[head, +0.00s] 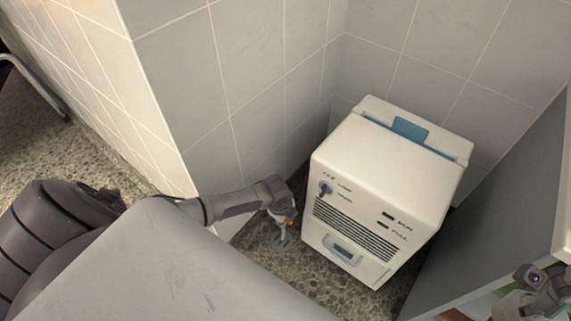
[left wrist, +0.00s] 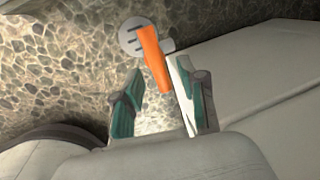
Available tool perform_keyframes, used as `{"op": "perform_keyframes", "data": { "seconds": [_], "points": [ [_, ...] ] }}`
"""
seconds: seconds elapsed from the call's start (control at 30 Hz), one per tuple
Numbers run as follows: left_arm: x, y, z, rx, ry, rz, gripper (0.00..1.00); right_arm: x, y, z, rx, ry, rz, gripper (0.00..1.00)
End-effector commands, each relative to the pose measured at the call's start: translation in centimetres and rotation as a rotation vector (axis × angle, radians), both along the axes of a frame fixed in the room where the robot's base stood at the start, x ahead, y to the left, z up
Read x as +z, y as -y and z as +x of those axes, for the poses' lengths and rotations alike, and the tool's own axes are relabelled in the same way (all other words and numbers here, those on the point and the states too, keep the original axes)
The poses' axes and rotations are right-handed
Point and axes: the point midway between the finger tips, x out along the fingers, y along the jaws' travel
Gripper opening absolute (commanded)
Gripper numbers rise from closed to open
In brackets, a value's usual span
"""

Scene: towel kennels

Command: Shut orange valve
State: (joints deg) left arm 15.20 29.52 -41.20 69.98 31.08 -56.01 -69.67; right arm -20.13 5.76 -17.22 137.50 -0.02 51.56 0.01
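The orange valve handle (left wrist: 153,57) shows in the left wrist view as a bar, with a round grey drain-like disc (left wrist: 132,38) behind its upper end. A pale pipe-like piece (left wrist: 183,88) lies beside the right-hand finger. My left gripper (left wrist: 163,82) is open, and the handle's lower end is in the gap between its fingertips; I cannot tell whether they touch it. In the head view, my left gripper (head: 283,212) hangs low beside the white machine, with a bit of orange (head: 289,221) at its tip. My right gripper (head: 540,285) is partly cut off at the lower right.
The white boxy machine (head: 375,190) with a blue top inset stands in the tiled corner. A tiled wall corner (head: 175,120) is close to my left arm. A grey panel (head: 490,200) stands at the right. The pebbled floor gap (head: 320,285) is narrow.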

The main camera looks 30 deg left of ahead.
Motion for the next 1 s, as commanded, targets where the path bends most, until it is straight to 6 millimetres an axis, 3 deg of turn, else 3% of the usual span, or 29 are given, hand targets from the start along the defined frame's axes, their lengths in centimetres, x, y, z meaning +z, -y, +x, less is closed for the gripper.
{"op": "perform_keyframes", "data": {
  "seconds": [0.37,0.8,1.0],
  "points": [
    [1.2,-0.2,-0.2,0.000,0.001,0.001,0.41,0.1,0.0,0.0,-0.001,0.003,0.002,0.41],
    [9.3,-0.3,-1.9,-0.002,0.002,0.001,0.41,0.0,0.0,0.0,-0.001,0.002,0.000,0.41],
    [11.4,-0.3,-2.3,0.000,0.000,0.001,0.41,0.0,0.0,0.0,0.000,0.001,0.000,0.41]
  ]
}}
